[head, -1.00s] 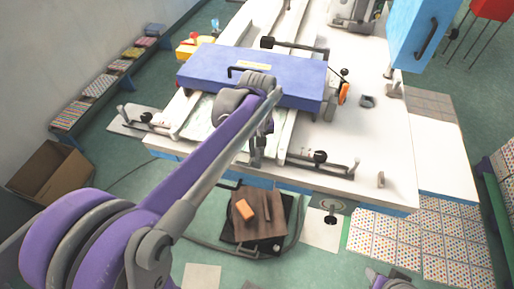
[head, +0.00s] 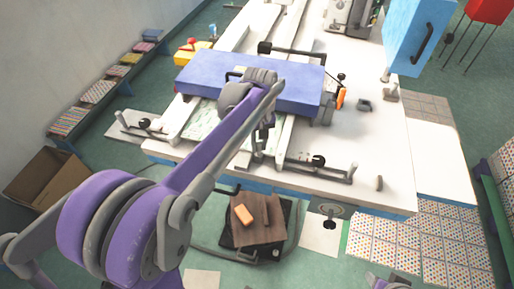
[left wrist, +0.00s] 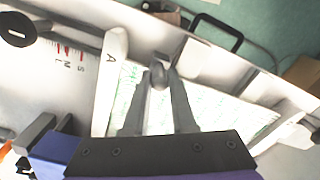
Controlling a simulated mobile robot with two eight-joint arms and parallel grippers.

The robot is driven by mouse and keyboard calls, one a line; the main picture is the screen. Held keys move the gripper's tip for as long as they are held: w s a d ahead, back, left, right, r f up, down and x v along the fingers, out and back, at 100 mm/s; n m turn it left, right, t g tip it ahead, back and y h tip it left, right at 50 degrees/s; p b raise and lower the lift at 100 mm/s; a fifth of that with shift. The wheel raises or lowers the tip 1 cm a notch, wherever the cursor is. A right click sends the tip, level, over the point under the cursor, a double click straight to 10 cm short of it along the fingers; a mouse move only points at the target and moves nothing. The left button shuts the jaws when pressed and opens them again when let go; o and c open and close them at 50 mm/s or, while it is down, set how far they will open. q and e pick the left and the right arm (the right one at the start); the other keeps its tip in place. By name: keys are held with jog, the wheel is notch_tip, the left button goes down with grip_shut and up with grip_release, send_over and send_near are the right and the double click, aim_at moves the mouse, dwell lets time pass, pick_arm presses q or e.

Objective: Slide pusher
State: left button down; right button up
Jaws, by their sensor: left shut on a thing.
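My left gripper (head: 264,148) is low over the front of the white machine table (head: 350,130), in front of the blue box (head: 300,88). In the left wrist view its two dark fingers (left wrist: 158,82) are shut on a small grey rounded knob (left wrist: 158,74). The knob stands by the table's front edge, beyond a green-marked white sheet (left wrist: 215,108) and right of a white bar marked "A" (left wrist: 112,75). What the knob joins below is hidden. Part of my right arm (head: 388,281) shows at the bottom edge; its fingers are not clear.
A black-handled rod fitting (head: 318,160) lies on the table front, right of my left gripper. A blue cabinet (head: 412,50) stands at the back right. The table's right side is mostly clear.

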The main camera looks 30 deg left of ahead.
pick_arm(q)
jog(key=c, duration=0.7)
grip_release()
jog(key=shift+r, duration=0.1)
notch_tip(320, 180, up, 11)
jog(key=shift+f+p, duration=0.15)
jog(key=shift+p, duration=0.25)
jog(key=s+d+f+m+t, duration=0.1)
jog(key=s+d+f+m, duration=0.1)
jog(key=s+f, duration=0.2)
jog(key=s+d+f+m+t+p, duration=0.1)
jog(key=s+d+f+m+t, duration=0.1)
jog(key=s, duration=0.6)
jog(key=s+d+f+m+t, duration=0.2)
jog(key=s+d+f+m, duration=0.1)
jog(key=s+f, duration=0.3)
jog(key=shift+s+d+f+m, duration=0.2)
jog(key=shift+d+f+m, duration=0.1)
jog(key=shift+f+m, duration=0.25)
